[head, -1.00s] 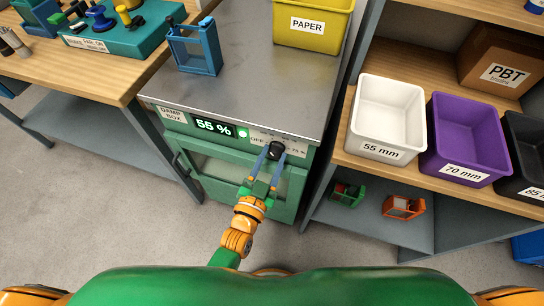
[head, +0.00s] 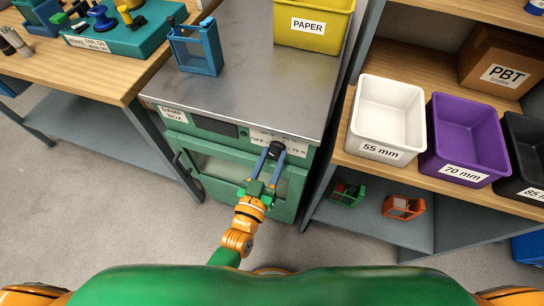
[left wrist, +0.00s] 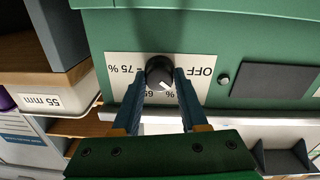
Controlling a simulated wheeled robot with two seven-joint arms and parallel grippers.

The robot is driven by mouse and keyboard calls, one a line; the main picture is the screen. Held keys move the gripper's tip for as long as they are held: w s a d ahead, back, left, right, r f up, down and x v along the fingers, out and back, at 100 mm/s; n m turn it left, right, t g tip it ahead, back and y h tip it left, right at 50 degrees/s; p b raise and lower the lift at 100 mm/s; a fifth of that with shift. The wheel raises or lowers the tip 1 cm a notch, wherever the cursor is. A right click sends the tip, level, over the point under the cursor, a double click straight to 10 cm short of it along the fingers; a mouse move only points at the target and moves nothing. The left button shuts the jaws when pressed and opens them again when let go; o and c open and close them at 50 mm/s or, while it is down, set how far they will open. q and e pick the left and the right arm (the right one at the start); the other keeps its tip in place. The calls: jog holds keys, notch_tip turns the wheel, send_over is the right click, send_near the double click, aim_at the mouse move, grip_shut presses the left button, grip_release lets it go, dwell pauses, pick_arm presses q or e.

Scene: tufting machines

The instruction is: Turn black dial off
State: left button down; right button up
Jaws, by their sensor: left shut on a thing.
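The black dial (head: 275,150) sits on a white scale plate (head: 296,148) on the front of the green damp box (head: 200,141). My left gripper (head: 273,154) is shut on the dial, one blue finger on each side. In the left wrist view the dial (left wrist: 160,73) stands between the fingertips, and the OFF mark (left wrist: 203,72) is to its right. A white pointer line shows on the dial's lower right part, tilted; its exact setting is hard to read. The damp box's display (head: 215,126) is dark. My right gripper is not in view.
A blue frame-like holder (head: 197,50) and a yellow PAPER bin (head: 306,25) stand on the damp box's metal top. A wooden bench is at the left. A shelf at the right holds a white bin (head: 380,150) and a purple bin (head: 465,178).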

pick_arm(q)
jog(key=n, duration=0.4)
jog(key=shift+r+n, duration=0.1)
jog(key=shift+n, duration=1.7)
jog(key=c, duration=0.7)
grip_release()
jog(key=shift+o, duration=1.3)
jog(key=shift+w+d, duration=0.1)
jog(key=v, duration=0.7)
